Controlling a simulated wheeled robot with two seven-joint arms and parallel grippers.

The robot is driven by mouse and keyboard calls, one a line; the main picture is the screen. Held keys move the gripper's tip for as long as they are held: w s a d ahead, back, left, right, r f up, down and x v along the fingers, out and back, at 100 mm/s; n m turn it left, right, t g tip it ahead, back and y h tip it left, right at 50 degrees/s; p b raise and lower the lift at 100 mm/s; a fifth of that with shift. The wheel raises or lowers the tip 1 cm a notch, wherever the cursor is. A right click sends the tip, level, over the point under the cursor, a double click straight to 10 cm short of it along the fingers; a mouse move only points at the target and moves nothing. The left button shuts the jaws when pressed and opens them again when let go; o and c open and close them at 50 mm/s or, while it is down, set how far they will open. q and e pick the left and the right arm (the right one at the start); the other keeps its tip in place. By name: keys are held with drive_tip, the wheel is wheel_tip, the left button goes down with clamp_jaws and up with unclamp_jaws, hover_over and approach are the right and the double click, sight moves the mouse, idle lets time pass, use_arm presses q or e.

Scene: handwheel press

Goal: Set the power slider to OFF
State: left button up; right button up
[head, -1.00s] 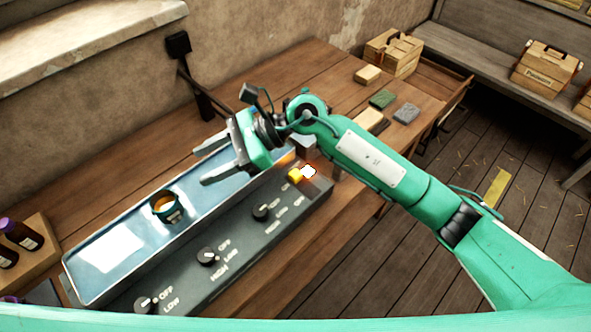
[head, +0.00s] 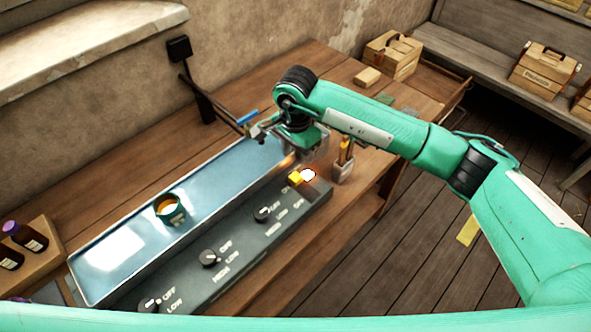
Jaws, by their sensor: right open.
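The yellow power slider (head: 295,178) sits at the far right end of the dark control panel (head: 240,238). A glowing orange-white light (head: 308,174) is right beside it. The lettering by the slider is too small to read surely. My right gripper (head: 303,160) is open and points down just behind the slider, over the far end of the tray. Its fingers are partly hidden by its wrist, and I cannot tell whether they touch anything. My left gripper is out of view.
Several black knobs (head: 209,258) line the panel. A small holder with upright tools (head: 344,167) stands right of the slider. Bottles (head: 25,236) stand at the left; a wooden box (head: 392,55) stands at the back.

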sight(296, 177)
wheel_tip(296, 177, down, 7)
drive_tip(key=shift+f+p, duration=0.15)
drive_tip(key=shift+p, duration=1)
drive_tip(key=shift+f, duration=0.6)
clamp_jaws()
